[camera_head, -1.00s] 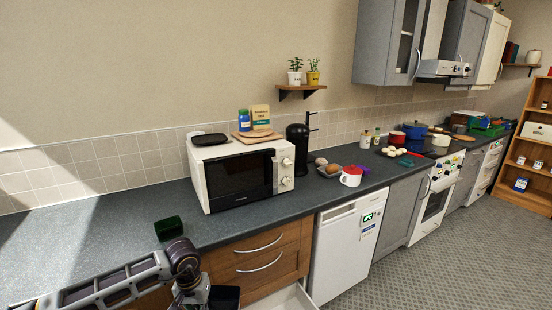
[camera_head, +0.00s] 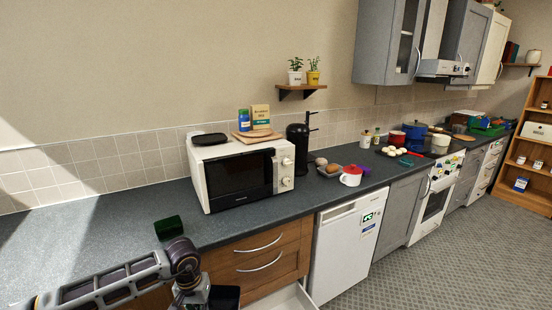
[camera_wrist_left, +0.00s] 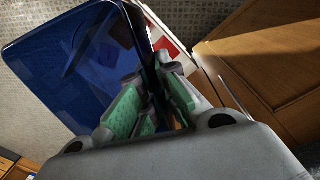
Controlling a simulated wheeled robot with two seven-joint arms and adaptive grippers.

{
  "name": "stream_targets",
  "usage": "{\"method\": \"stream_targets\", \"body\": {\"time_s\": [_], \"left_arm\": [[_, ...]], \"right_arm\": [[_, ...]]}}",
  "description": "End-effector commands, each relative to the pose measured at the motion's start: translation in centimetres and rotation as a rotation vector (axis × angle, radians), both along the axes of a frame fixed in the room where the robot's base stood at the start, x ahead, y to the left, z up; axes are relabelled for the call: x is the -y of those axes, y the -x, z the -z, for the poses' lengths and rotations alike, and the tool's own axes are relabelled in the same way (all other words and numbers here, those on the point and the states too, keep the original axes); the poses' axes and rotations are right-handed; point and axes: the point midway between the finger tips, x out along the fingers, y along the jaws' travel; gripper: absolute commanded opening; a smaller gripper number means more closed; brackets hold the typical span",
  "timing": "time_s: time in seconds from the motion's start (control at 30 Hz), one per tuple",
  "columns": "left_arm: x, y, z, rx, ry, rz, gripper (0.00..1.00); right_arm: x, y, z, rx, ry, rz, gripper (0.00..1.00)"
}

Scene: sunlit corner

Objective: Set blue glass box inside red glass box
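The blue glass box (camera_wrist_left: 75,65) fills the left of the left wrist view, with floor showing beyond it. My left gripper (camera_wrist_left: 155,105) has its green pads on either side of the box's dark wall edge and looks shut on it. In the head view my left gripper (camera_head: 192,298) is low, in front of the counter, with a dark box (camera_head: 225,296) beside it, probably the same box. A red patch (camera_wrist_left: 164,38) beside white shows behind the blue box in the wrist view; it may be the red glass box, mostly hidden. My right gripper is out of view.
A white-lined drawer (camera_head: 292,300) stands partly open below the wooden drawers (camera_head: 258,255). A dark green box (camera_head: 168,228) lies on the counter (camera_head: 95,235), left of the white microwave (camera_head: 240,175). The counter's left part is otherwise clear.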

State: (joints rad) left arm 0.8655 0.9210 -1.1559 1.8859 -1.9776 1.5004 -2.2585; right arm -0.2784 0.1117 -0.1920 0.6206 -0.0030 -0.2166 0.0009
Motion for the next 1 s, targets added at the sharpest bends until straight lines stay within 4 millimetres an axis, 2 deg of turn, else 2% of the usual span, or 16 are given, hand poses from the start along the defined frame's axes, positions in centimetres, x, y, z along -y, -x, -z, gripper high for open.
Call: {"method": "stream_targets", "body": {"time_s": [0.47, 0.7, 0.8, 1.0], "left_arm": [[0.0, -0.1, -0.1, 0.002, 0.001, 0.0, 0.0], [0.0, -0.1, -0.1, 0.002, 0.001, 0.0, 0.0], [0.0, -0.1, -0.1, 0.002, 0.001, -0.001, 0.0], [0.0, 0.0, 0.5, 0.001, 0.001, -0.026, 0.0]], "right_arm": [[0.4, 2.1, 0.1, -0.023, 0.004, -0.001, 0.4], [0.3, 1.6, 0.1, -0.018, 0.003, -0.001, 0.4], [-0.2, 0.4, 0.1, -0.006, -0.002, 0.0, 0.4], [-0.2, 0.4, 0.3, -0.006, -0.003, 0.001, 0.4]]}}
